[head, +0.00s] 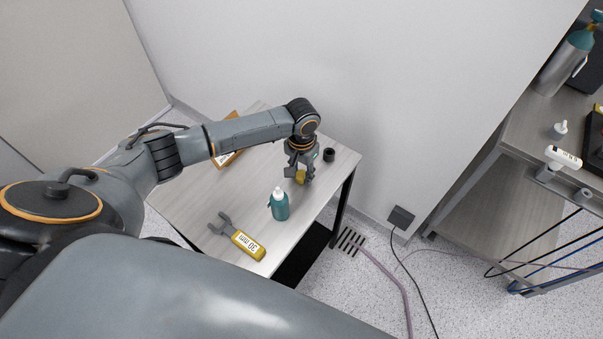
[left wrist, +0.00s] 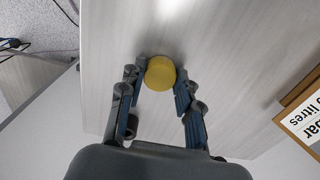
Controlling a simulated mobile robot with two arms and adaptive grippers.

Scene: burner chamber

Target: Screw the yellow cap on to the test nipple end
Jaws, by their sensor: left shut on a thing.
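The yellow cap (head: 300,177) is between the fingers of my left gripper (head: 299,172), over the right part of the small table. In the left wrist view the round yellow cap (left wrist: 160,73) sits between the fingertips of my left gripper (left wrist: 160,82), which is shut on it. I cannot tell whether the cap still touches the table. My right gripper is not in view. I cannot make out the test nipple end for certain; a white fitting (head: 563,157) shows at the right bench.
The table (head: 175,208) also holds a teal bottle (head: 279,205), a 30 mm wrench (head: 238,237), a small black ring (head: 329,155) and an orange-edged sign (head: 228,157). A bench (head: 522,128) with a gas cylinder (head: 566,64) stands at the right. Hoses (head: 388,275) lie on the floor between.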

